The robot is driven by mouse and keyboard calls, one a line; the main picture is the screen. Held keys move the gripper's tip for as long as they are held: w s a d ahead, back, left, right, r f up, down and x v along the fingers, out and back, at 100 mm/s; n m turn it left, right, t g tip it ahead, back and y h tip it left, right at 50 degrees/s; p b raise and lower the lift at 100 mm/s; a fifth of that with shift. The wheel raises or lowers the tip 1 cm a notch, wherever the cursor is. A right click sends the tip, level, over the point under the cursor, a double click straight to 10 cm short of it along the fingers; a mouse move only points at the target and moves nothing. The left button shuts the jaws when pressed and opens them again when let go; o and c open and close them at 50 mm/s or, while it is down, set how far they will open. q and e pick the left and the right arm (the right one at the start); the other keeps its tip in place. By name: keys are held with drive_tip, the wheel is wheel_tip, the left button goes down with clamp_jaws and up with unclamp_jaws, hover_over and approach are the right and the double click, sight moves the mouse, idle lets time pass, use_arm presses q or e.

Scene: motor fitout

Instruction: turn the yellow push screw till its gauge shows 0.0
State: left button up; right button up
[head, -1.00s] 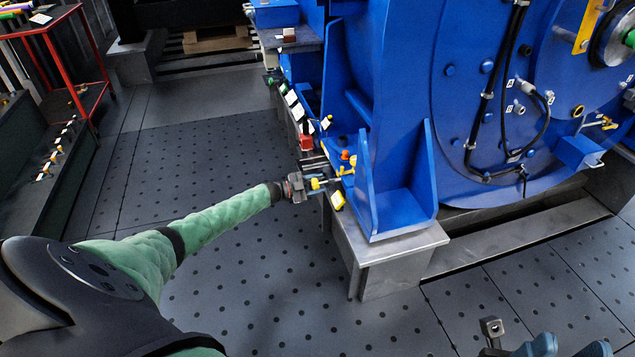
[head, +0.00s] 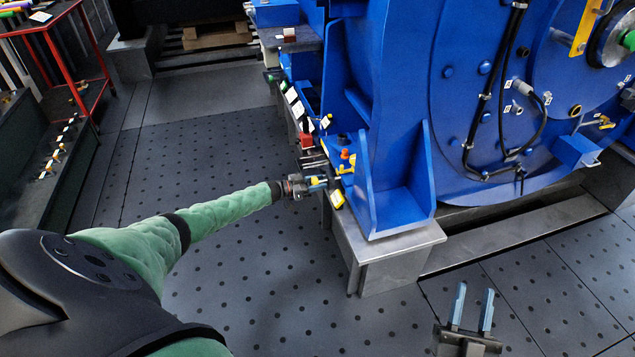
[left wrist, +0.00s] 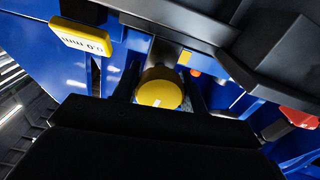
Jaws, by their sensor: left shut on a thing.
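The yellow push screw shows in the left wrist view as a round yellow knob (left wrist: 160,90) between the two dark fingers. In the head view my left gripper (head: 322,182) is shut around it, at the side of the blue motor foot. The screw's yellow-framed gauge (left wrist: 80,37) is at the upper left of the left wrist view. Its small digits are upside down and end in mm; I cannot read them surely. The gauge also shows in the head view (head: 337,199). My right gripper (head: 472,308) is open and empty, low at the right over the floor.
The blue motor housing (head: 400,120) stands on a grey metal block (head: 390,258) right beside my left gripper. A red part (head: 306,140) and an orange-topped part (head: 345,154) are close by. A red-framed rack (head: 75,45) stands far left. The dotted floor between is clear.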

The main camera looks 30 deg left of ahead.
use_arm(q)
drive_tip(key=shift+a+n, duration=0.1)
drive_tip(key=shift+n, duration=0.5)
use_arm(e)
drive_tip(key=shift+w+a+f+g, duration=0.1)
drive_tip(key=shift+w+f+g, duration=0.1)
drive_tip(key=shift+f, duration=0.5)
drive_tip(key=shift+w+a+f+g, duration=0.1)
drive_tip(key=shift+w+f+g, duration=0.1)
drive_tip(key=shift+f, duration=0.5)
use_arm(q)
drive_tip(key=o, duration=1)
drive_tip(key=shift+s+a, duration=0.1)
drive_tip(key=shift+s, duration=0.05)
drive_tip(key=v, duration=0.7)
drive_tip(key=shift+s+p, duration=0.2)
drive_tip(key=shift+p, duration=0.25)
use_arm(e)
wheel_tip(320, 180, down, 7)
drive_tip(key=g, duration=0.2)
drive_tip(key=shift+w+a+g+h, duration=0.3)
drive_tip(key=shift+w+g+h, duration=0.1)
drive_tip(key=shift+w, duration=0.05)
use_arm(q)
drive_tip(key=shift+a, duration=0.1)
